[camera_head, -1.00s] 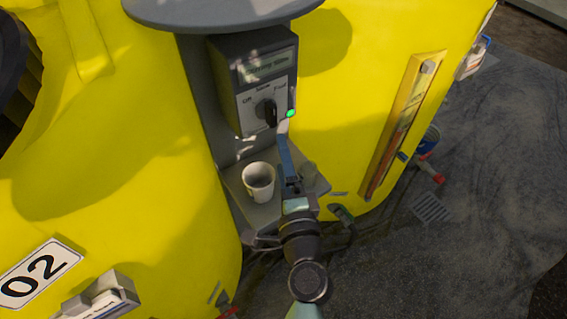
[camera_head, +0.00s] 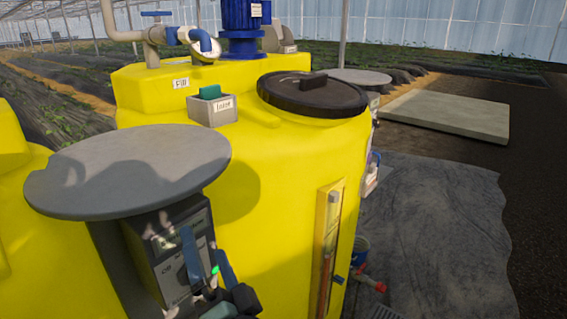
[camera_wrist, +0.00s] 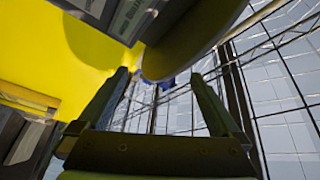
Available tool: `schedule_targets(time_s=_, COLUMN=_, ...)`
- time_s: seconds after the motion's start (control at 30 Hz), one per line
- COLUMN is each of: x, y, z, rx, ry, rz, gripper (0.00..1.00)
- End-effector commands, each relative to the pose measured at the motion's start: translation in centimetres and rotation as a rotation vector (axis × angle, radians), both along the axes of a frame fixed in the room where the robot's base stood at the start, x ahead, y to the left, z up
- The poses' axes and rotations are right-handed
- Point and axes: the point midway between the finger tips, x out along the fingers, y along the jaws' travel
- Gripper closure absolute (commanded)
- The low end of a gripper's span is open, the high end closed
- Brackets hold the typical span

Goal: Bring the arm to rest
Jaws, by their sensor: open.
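My gripper (camera_head: 207,252) is at the bottom of the head view, in front of the dark control box (camera_head: 165,245) under a round grey cover (camera_head: 130,172). Its two blue-grey fingers stand apart with nothing between them. One finger overlaps the box face and hides part of its dial; I cannot tell whether they touch. A small green light (camera_head: 214,270) shows by the fingers. In the wrist view my open gripper (camera_wrist: 160,82) points up toward the underside of the cover (camera_wrist: 185,45), with the box (camera_wrist: 112,18) at upper left.
A yellow tank (camera_head: 270,190) with a black lid (camera_head: 312,93) stands close behind. A grey holder marked with a label (camera_head: 212,110) sits on it. A clear-fronted level gauge (camera_head: 327,245) runs down its side. Grey ground sheet (camera_head: 430,235) lies open at right.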

Motion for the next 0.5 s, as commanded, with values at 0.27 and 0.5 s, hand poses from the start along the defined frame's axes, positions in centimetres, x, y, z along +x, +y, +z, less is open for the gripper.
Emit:
schedule_targets(time_s=0.27, x=-2.5, y=-4.9, z=21.9, rx=-0.456, ry=-0.491, rz=-0.36, gripper=0.0)
schedule_targets(time_s=0.5, x=-9.2, y=-9.9, z=34.4, rx=-0.712, ry=-0.737, rz=-0.753, gripper=0.0)
